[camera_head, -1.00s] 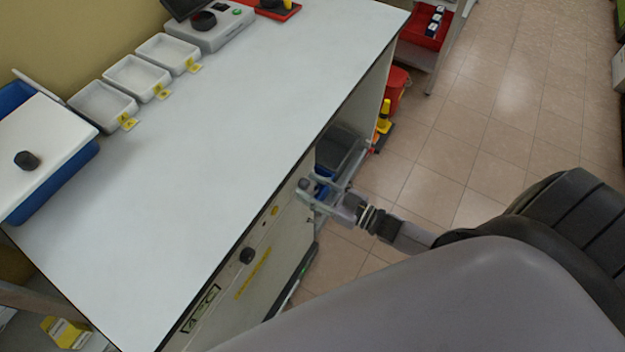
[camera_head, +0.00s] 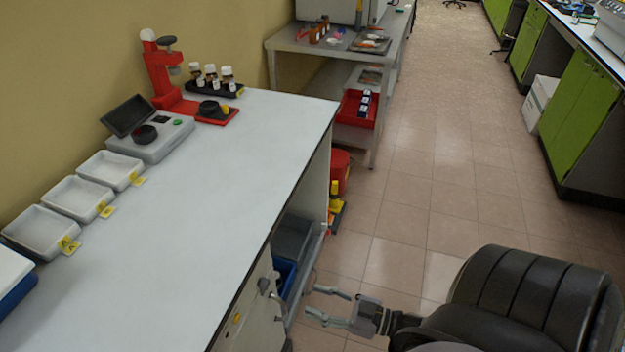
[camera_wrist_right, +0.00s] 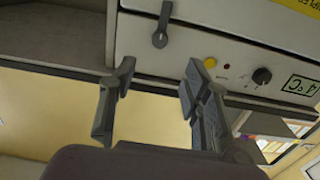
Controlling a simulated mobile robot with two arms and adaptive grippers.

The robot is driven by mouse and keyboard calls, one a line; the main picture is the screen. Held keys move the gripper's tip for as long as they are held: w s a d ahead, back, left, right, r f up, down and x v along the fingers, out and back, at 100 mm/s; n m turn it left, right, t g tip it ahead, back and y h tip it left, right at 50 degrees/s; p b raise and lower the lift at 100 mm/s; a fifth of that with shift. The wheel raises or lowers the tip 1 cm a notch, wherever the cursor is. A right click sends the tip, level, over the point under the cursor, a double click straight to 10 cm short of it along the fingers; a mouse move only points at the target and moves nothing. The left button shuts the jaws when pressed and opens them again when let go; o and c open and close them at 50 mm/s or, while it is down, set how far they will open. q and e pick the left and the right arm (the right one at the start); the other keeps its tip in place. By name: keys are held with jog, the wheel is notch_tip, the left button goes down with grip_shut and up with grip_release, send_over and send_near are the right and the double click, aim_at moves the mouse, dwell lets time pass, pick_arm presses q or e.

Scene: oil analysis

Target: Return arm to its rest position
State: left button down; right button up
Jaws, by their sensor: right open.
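My right gripper (camera_head: 330,305) is at the bottom of the head view, beside the front of the white-topped bench. Its two fingers are spread apart with nothing between them. In the right wrist view the open fingers (camera_wrist_right: 155,100) show in front of a white appliance front (camera_wrist_right: 215,45) with a grey latch handle (camera_wrist_right: 162,25), a yellow button and a black knob. The fingers look apart from the handle. My left gripper is not seen in either view.
The bench top (camera_head: 215,190) carries white trays (camera_head: 75,195), a grey device (camera_head: 150,138) and a red stand (camera_head: 165,75). A red bucket (camera_head: 339,172) stands beyond the bench. The tiled floor (camera_head: 430,180) to the right is clear. Green cabinets (camera_head: 585,110) stand at the far right.

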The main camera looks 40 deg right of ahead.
dwell(0.4)
jog(key=s+d+f+m+g+h, duration=0.2)
jog(key=s+f+g+h, duration=0.15)
jog(key=f, duration=0.85)
jog(key=s+d+f+m+g+h, duration=0.1)
jog(key=s+f+g+h, duration=0.25)
jog(key=f, duration=0.75)
jog(key=s+a+f+g+h, duration=0.1)
jog(key=s+a+f+g, duration=0.2)
jog(key=s+f, duration=0.3)
jog(key=s+a+f+g+h, duration=0.1)
jog(key=s+a+f+g, duration=0.3)
jog(key=s, duration=0.9)
notch_tip(320, 180, down, 3)
jog(key=shift+a+r+m+g, duration=0.1)
jog(key=shift+a+m+g, duration=0.05)
jog(key=shift+m+g, duration=0.15)
